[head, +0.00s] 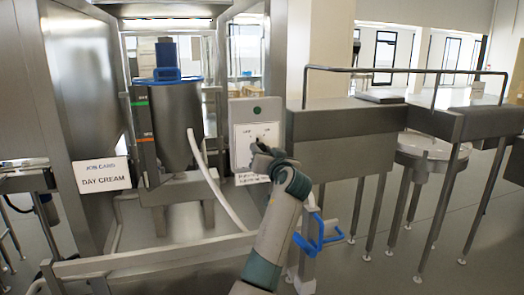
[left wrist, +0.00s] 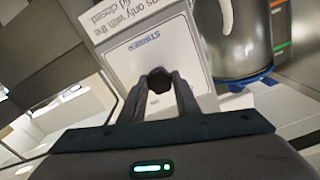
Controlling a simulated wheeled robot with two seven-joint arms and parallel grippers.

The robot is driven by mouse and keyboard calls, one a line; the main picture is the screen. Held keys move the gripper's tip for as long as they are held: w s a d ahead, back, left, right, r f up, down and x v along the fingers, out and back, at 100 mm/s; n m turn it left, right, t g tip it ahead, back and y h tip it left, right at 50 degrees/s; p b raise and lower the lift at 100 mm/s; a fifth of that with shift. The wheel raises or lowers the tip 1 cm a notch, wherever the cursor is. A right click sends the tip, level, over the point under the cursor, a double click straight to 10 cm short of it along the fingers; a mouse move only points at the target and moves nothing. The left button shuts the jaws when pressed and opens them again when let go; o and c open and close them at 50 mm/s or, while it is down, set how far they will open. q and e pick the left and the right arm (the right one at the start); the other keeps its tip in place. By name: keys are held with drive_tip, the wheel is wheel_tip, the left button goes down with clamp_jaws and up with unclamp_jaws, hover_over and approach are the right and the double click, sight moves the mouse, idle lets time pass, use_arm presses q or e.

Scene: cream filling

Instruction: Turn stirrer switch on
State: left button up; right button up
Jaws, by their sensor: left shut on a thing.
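In the left wrist view the panel (left wrist: 135,52) appears turned over and reads "STIRRER". Its black switch knob (left wrist: 159,80) sits between the fingertips of my left gripper (left wrist: 158,92). In the head view my left gripper (head: 262,153) is at the lower front of the panel, and its fingers cover most of the knob. It is shut on the knob. The switch's exact angle is hard to read. My right gripper is not in view.
A steel mixing vessel (head: 165,120) with a blue lid stands left of the panel. A white hose (head: 213,185) runs down beside it. A "DAY CREAM" job card (head: 101,174) hangs at left. Steel tables (head: 375,135) stand at right. A blue handle (head: 318,236) is near my forearm.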

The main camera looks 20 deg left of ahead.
use_arm(q)
drive_tip(key=m+p, duration=0.1)
drive_tip(key=m, duration=0.1)
drive_tip(key=shift+r+m, duration=0.15)
drive_tip(key=shift+m, duration=0.25)
drive_tip(key=m+p, duration=0.1)
drive_tip(key=m, duration=0.2)
drive_tip(key=shift+m+p, duration=0.3)
drive_tip(key=shift+m, duration=0.5)
drive_tip(key=o, duration=1)
drive_tip(key=shift+o, duration=0.2)
